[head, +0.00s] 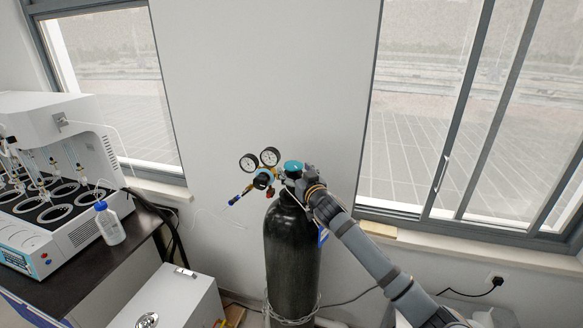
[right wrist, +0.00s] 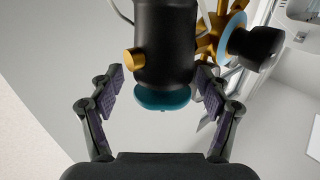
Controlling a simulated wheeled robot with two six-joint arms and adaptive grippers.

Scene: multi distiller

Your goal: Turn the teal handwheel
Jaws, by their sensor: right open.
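The teal handwheel (head: 293,166) sits at the top of the black gas cylinder (head: 291,250), beside the regulator. In the right wrist view the teal handwheel (right wrist: 162,98) shows edge-on between the two fingers, against a black body with a brass knob (right wrist: 132,62). My right gripper (head: 300,182) is at the cylinder's top, just below and to the right of the handwheel. In the right wrist view my right gripper (right wrist: 160,78) is open, with a gap on each side of the handwheel. My left gripper is not in view.
A chain (head: 291,318) circles the cylinder low down. A bench with a distiller (head: 60,190) and a wash bottle (head: 109,224) is at left, a white box (head: 170,300) in front.

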